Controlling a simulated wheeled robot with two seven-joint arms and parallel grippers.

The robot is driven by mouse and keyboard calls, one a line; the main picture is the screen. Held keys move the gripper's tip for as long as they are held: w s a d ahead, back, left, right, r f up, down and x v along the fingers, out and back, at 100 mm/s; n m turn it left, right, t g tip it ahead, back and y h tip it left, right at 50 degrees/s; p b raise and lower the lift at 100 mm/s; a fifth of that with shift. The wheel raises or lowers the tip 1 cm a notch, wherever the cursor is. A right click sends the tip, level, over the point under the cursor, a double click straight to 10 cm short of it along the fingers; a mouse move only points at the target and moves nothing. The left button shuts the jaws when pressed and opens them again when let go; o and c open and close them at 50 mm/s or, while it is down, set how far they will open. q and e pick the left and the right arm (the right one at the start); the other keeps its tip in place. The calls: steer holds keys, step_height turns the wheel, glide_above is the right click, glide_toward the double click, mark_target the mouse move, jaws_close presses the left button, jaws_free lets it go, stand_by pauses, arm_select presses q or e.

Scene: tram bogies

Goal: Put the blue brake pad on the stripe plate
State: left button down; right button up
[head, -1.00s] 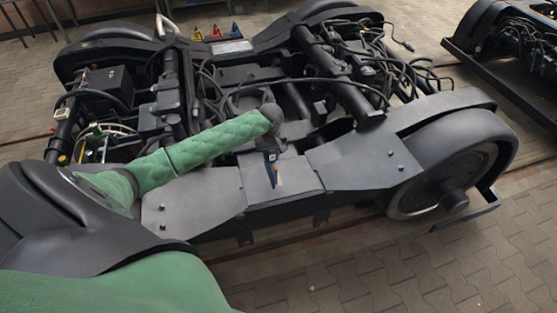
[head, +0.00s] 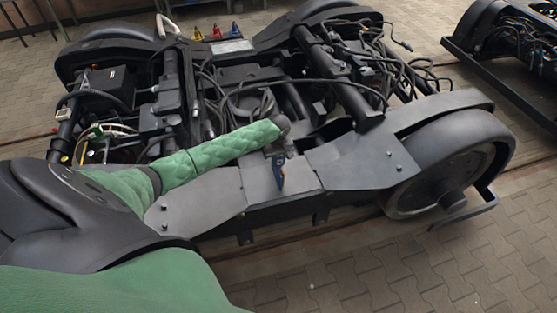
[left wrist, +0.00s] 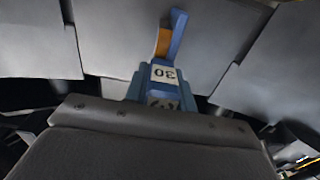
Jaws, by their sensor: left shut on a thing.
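My left gripper (head: 277,152) is shut on a blue piece (head: 279,175), which looks like the blue brake pad. In the left wrist view the blue piece (left wrist: 177,38) has a white label reading 30 and an orange-brown face on one side. It points down over the grey middle plate (head: 255,183) of the near bogie side; I cannot tell whether they touch. The gripper's fingertips are hard to make out. I cannot pick out a striped plate for sure. My right gripper is out of view.
The dark bogie frame (head: 355,165) fills the middle, with cables and pipes standing up behind the gripper. A large wheel (head: 440,180) is at the right. Small yellow (head: 197,34), red (head: 216,33) and blue (head: 235,32) items stand at the back. Another bogie (head: 510,45) is at the far right.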

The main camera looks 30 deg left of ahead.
arm_select(q)
steer(key=c, duration=1.2)
jaws_free()
steer(key=shift+o, duration=0.2)
